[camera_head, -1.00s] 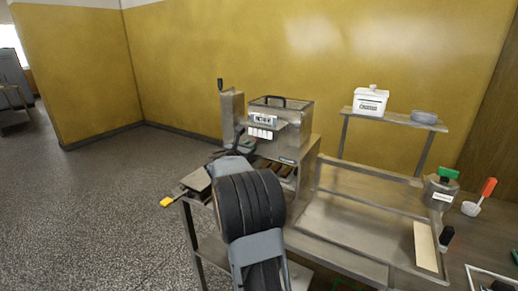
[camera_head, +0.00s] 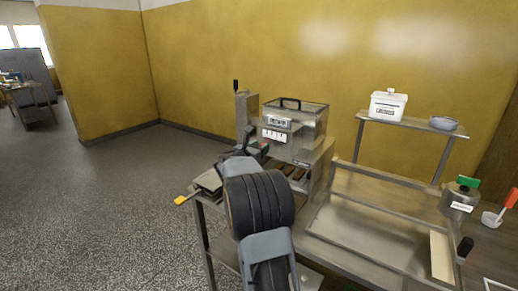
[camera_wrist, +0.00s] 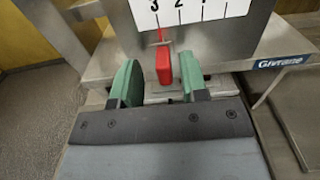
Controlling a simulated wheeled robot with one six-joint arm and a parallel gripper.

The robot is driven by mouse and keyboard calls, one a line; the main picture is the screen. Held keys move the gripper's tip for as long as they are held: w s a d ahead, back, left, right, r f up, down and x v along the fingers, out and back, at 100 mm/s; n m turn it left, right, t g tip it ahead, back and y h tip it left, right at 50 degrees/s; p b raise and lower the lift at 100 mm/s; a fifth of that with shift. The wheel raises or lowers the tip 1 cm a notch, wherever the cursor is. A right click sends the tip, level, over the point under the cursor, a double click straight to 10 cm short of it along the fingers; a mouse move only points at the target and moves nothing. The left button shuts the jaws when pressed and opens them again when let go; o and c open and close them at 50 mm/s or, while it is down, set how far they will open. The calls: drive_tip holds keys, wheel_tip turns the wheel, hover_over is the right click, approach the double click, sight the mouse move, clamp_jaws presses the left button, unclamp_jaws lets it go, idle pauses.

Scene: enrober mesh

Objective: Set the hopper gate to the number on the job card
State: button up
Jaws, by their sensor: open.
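The hopper machine (camera_head: 312,135) is a steel box on the bench, with a white number scale (camera_head: 274,135) on its front. In the wrist view the scale (camera_wrist: 200,10) shows 3 and 2, with further marks cut off at the top edge. A red gate tab (camera_wrist: 164,65) hangs below the scale, its thin pointer near the 3. My gripper (camera_wrist: 160,86) is open, with one green fingertip on each side of the tab's lower end. I cannot tell whether either finger touches it. In the head view my arm hides part of the machine's front. I cannot make out a job card.
A steel tray (camera_head: 375,225) fills the bench to the right. A lidded white tub (camera_head: 388,106) and a grey bowl (camera_head: 443,124) stand on the back shelf. The floor at left is clear.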

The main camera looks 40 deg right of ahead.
drive_tip(key=b+v, duration=0.1)
drive_tip(key=v, duration=1.2)
drive_tip(key=shift+a, duration=0.35)
